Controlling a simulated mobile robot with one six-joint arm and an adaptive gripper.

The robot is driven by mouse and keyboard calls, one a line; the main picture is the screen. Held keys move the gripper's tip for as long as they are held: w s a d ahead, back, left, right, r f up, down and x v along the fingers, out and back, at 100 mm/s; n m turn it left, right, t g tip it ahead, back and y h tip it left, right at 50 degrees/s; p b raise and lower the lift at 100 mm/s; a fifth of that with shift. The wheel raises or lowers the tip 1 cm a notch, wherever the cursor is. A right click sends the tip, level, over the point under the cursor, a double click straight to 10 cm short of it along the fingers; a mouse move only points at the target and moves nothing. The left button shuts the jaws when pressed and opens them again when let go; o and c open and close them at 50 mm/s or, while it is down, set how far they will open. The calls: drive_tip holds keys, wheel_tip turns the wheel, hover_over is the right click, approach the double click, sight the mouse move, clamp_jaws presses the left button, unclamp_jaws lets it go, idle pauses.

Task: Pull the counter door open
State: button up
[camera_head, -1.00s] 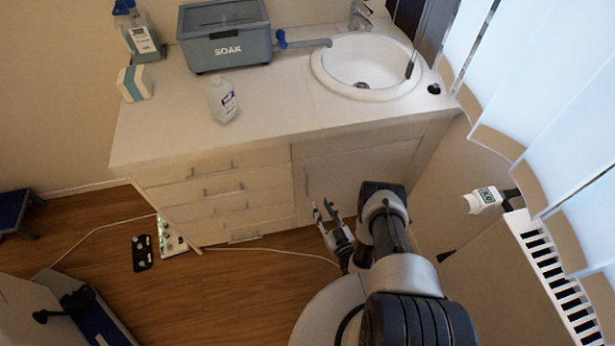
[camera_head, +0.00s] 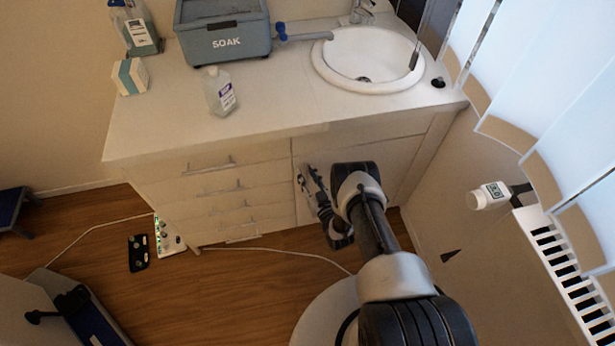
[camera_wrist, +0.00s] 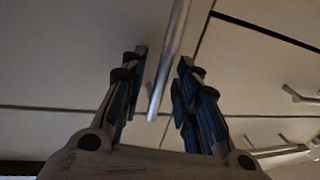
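The pale counter door (camera_head: 397,158) is under the sink, right of the drawers, and looks closed. Its lower part is hidden by my arm. My gripper (camera_head: 311,180) is in front of the door's left edge. In the wrist view the door's slim metal bar handle (camera_wrist: 172,55) runs between the two fingers of my gripper (camera_wrist: 163,60). The fingers are open, one on each side of the handle, with visible gaps. In the head view the handle is hidden behind my gripper.
Several drawers (camera_head: 215,185) with bar handles are left of the door. The counter (camera_head: 270,105) holds a sink (camera_head: 367,55), a SOAK box (camera_head: 225,35) and a bottle (camera_head: 219,92). A radiator (camera_head: 565,270) stands at the right. A white cable (camera_head: 285,252) crosses the floor.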

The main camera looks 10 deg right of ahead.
drive_tip(key=shift+c, duration=0.3)
clamp_jaws()
idle(0.3)
